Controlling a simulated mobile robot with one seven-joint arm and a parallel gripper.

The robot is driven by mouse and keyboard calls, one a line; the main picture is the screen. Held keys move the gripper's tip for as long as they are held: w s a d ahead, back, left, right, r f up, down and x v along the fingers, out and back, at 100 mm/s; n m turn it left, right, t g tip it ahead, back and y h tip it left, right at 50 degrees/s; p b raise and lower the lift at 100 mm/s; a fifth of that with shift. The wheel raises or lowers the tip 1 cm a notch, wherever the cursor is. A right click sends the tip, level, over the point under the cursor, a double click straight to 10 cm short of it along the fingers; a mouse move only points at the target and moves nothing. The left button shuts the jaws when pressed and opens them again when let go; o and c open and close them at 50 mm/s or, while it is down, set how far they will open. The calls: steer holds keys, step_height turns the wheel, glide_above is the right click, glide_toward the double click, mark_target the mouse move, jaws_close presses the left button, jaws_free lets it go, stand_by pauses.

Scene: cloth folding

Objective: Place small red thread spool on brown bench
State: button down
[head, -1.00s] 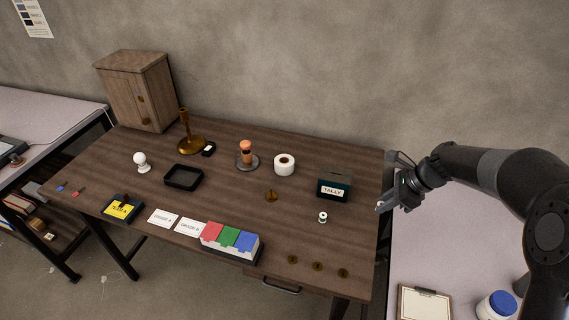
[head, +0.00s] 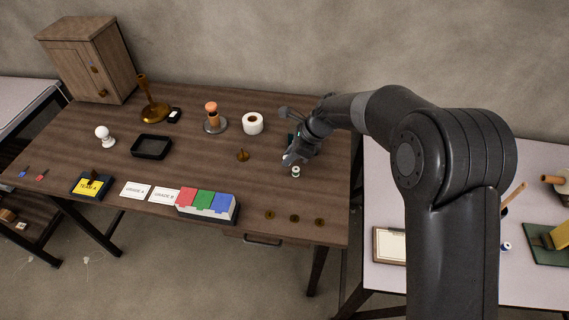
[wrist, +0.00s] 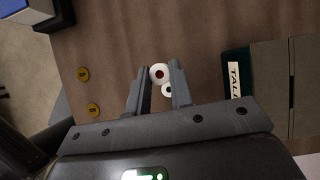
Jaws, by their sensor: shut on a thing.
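The small red thread spool (wrist: 159,73), with pale round ends and a red centre, sits between my gripper's fingertips in the wrist view. My gripper (wrist: 160,70) is shut on it. In the head view my gripper (head: 290,159) is over the right part of the brown bench (head: 205,158), and the held spool is only a small pale spot there. A second spool with a green centre (wrist: 167,90) shows between the fingers, and it stands on the bench (head: 295,171) just below my gripper. The gap between the held spool and the bench is hard to judge.
The tally box (wrist: 237,78) stands close by, mostly hidden behind my arm in the head view. Several brass discs (head: 294,218) lie near the front edge. A white tape roll (head: 252,123) and red, green and blue blocks (head: 204,199) are further left.

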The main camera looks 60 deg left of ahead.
mark_target(286, 173)
steer(key=shift+s+a+f, duration=0.35)
steer(key=shift+a+f, duration=0.1)
steer(key=shift+a, duration=0.05)
steer(key=shift+f, duration=1.95)
steer(key=shift+f, duration=0.1)
steer(key=c, duration=1.3)
jaws_free()
steer(key=v, duration=1.2)
